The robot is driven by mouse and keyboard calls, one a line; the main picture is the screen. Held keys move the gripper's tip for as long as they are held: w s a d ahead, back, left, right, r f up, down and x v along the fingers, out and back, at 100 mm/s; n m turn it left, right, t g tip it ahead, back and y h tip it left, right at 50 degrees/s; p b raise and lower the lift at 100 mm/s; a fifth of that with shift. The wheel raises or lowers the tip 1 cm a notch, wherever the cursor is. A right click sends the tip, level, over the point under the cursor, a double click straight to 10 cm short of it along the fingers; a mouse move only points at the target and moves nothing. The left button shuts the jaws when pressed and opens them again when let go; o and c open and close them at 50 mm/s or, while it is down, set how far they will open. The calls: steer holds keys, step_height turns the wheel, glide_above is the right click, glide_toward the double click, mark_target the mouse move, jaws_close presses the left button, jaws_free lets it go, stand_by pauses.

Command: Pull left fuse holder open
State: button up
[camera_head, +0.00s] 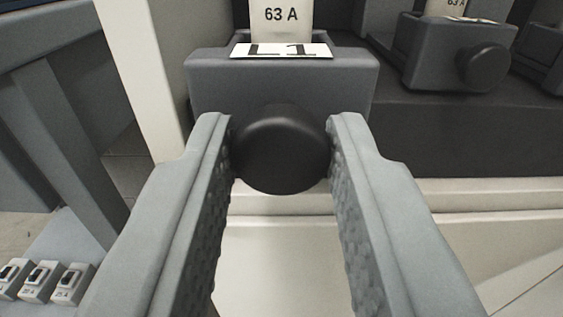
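The left fuse holder (215,82) is a dark grey block with a white "L1" label on its top, at the upper middle of the camera_head view. A pale fuse (281,15) marked "63 A" stands upright behind the label. A round black knob (281,150) sticks out of the holder's front towards me. My gripper (281,152) has one grey finger on each side of the knob, and both fingertips appear to touch it. The fingers look shut on the knob. The view does not show clearly how far the holder is out of its housing.
Another fuse holder (430,60) with a black knob (484,67) stands to the right, and part of a further one shows at the right edge. A cream upright post (140,60) is close on the left. Several small breakers (40,281) sit at the lower left.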

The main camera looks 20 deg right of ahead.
steer(key=o, duration=0.4)
steer(key=v, duration=1.7)
steer(key=shift+s, duration=0.15)
steer(key=shift+r, duration=0.1)
